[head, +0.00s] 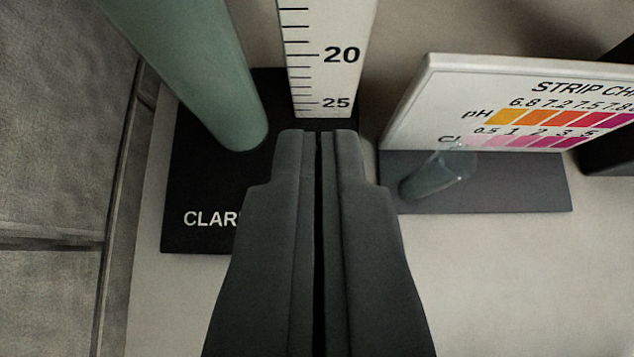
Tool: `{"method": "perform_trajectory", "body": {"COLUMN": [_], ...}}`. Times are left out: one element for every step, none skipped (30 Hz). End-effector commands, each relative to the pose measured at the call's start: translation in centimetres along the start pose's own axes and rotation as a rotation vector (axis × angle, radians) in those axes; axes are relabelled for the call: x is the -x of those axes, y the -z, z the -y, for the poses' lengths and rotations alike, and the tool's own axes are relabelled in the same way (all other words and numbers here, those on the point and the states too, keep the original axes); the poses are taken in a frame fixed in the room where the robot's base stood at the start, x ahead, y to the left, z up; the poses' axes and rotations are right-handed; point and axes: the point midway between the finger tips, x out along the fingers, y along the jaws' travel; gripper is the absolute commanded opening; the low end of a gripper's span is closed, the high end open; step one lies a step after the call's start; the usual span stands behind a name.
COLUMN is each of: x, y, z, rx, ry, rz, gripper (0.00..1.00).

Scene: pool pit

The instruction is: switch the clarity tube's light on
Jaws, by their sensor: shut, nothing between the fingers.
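The clarity tube (205,75) is a pale green cylinder at the upper left, standing on a black base plate (195,185) whose lettering shows only as "CLAR". A white scale (325,60) with black marks at 20 and 25 rises from the back of the same base. My gripper (319,135) is shut and empty. Its tips appear just in front of the scale's lower end, over the base, to the right of the tube's foot. I cannot tell whether they touch anything. The gripper hides the right part of the base and the rest of the lettering. No light switch is visible.
A white strip chart (450,95) with coloured pH and Cl squares stands at the right on a grey base (520,190). A small clear vial (437,175) is in front of it. A dark object (610,150) sits at the right edge. The pale surface (510,285) at lower right is clear.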

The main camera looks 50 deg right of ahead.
Motion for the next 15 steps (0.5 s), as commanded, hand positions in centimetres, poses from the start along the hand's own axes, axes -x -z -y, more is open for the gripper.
{"method": "perform_trajectory", "body": {"x": [0.8,1.2,1.7,2.0,2.2,2.5,2.7,2.8,3.0,3.0,3.1,3.1,3.1,3.1,3.1], "y": [0.2,0.3,0.4,0.5,0.6,0.7,0.7,0.8,0.8,0.8,0.8,0.8,0.8,0.8,0.8], "z": [0.1,0.1,0.1,0.1,0.0,0.0,0.0,0.0,0.0,0.0,0.0,0.0,0.0,0.0,0.0], "rx": [-0.001,-0.001,0.000,0.000,0.000,0.000,0.000,0.001,0.001,0.001,0.001,0.001,0.001,0.001,0.001], "ry": [0.002,0.003,0.002,0.001,0.001,0.001,0.001,0.001,0.001,0.000,0.000,0.000,0.000,0.000,0.000], "rz": [-0.001,-0.001,-0.001,0.000,-0.001,-0.001,0.000,0.000,0.000,0.000,0.000,0.000,0.000,0.000,0.000], "gripper": [0.00,0.00,0.00,0.00,0.00,0.00,0.00,0.00,0.00,0.00,0.00,0.00,0.00,0.00,0.00]}}
